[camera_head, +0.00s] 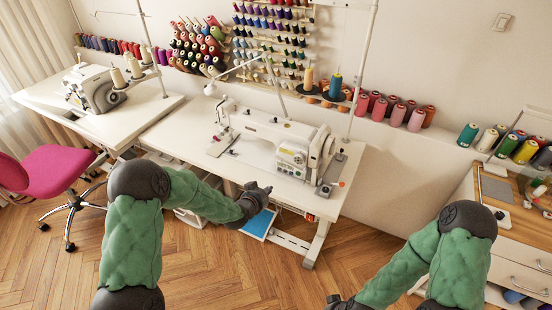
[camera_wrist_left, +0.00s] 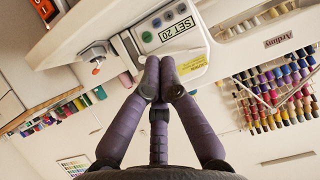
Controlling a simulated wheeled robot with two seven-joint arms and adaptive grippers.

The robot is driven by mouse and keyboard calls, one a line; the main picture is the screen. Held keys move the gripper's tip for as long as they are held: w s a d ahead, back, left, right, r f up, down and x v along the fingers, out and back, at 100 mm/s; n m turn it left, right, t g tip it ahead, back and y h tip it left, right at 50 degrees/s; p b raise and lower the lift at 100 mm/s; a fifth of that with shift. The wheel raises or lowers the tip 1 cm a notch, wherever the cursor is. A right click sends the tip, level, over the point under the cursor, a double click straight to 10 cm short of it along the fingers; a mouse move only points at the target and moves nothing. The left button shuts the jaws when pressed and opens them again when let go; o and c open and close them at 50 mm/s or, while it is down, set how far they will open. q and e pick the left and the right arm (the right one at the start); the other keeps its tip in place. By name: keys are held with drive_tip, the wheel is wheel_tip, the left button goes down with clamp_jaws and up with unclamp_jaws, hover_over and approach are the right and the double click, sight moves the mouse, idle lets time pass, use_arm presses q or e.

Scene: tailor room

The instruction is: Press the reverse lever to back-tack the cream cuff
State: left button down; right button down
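The white sewing machine (camera_head: 285,140) stands on a white table in the middle of the head view. My left gripper (camera_head: 262,190) is at the table's front edge, below the machine's right part. In the left wrist view its dark purple fingers (camera_wrist_left: 158,75) are closed together with nothing seen between them. I cannot pick out the reverse lever or the cream cuff with certainty. My right gripper (camera_head: 342,302) is low in the head view, partly cut off, away from the machine.
A second machine (camera_head: 92,88) stands on a table at the left, near a pink chair (camera_head: 52,170). Thread spools (camera_head: 405,112) line the wall behind. A wooden cabinet (camera_head: 525,232) stands at the right. A blue item (camera_head: 258,224) shows under the table edge.

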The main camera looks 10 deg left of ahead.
use_arm(q)
drive_tip(key=w+r+m+t, duration=0.2)
drive_tip(key=w+r, duration=0.3)
drive_tip(key=r, duration=0.4)
drive_tip(key=shift+w+a+r+t, duration=0.25)
drive_tip(key=shift+a+r+t, duration=0.05)
drive_tip(key=shift+a+t, duration=0.2)
drive_tip(key=shift+d, duration=0.1)
drive_tip(key=b, duration=0.3)
approach(280, 151)
drive_tip(key=w, duration=0.1)
drive_tip(key=w+d+r, duration=0.1)
drive_tip(key=w, duration=0.1)
drive_tip(key=w+d+r, duration=0.1)
drive_tip(key=w, duration=0.1)
drive_tip(key=shift+r, duration=0.2)
drive_tip(key=shift+w+a+f+b, duration=0.1)
drive_tip(key=shift+f+b, duration=0.1)
drive_tip(key=shift+f, duration=0.4)
drive_tip(key=shift+a+f+b, duration=0.1)
drive_tip(key=shift+f+b, duration=0.05)
drive_tip(key=shift+f, duration=0.45)
drive_tip(key=shift+w+a+f, duration=0.1)
drive_tip(key=shift+a+f, duration=0.1)
drive_tip(key=shift+f, duration=0.5)
